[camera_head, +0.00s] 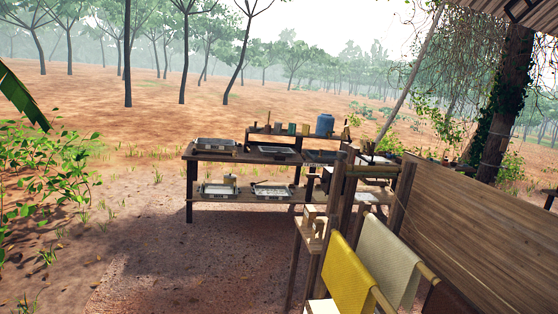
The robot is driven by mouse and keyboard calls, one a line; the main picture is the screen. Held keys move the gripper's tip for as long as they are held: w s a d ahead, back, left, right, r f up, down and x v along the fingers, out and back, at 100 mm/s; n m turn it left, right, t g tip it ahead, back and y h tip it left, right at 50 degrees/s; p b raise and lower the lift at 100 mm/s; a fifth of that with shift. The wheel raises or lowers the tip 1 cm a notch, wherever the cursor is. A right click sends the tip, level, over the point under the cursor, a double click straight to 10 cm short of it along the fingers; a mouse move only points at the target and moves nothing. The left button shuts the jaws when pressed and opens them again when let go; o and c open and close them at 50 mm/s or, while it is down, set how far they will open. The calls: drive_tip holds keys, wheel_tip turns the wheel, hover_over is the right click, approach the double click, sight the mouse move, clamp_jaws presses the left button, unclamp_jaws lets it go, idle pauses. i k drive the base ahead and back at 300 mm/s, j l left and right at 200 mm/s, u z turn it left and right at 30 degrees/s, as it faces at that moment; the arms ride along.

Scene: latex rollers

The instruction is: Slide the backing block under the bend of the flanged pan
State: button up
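My gripper is not in view. Several shallow metal pans sit on a dark two-level wooden bench in the middle distance. One pan (216,145) is on the upper level at the left, and another pan (272,150) is beside it. Two more pans show on the lower shelf, one at the left (215,191) and one to its right (272,191). They are too small to tell which is the flanged pan or whether any has a bend. I cannot pick out the backing block.
The bench (190,208) has a raised back shelf with a blue container (325,124). Yellow cloth (348,277) and cream cloth (388,262) hang on rails at front right, by a plank wall (480,225). A small wooden stand (309,233) is nearer. Bare ground (150,240) is open at left.

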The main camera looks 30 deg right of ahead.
sight(277, 156)
drive_tip(key=i+l+z, duration=0.35)
drive_tip(key=i, duration=0.55)
drive_tip(key=i+z, duration=0.4)
drive_tip(key=i, duration=7.7)
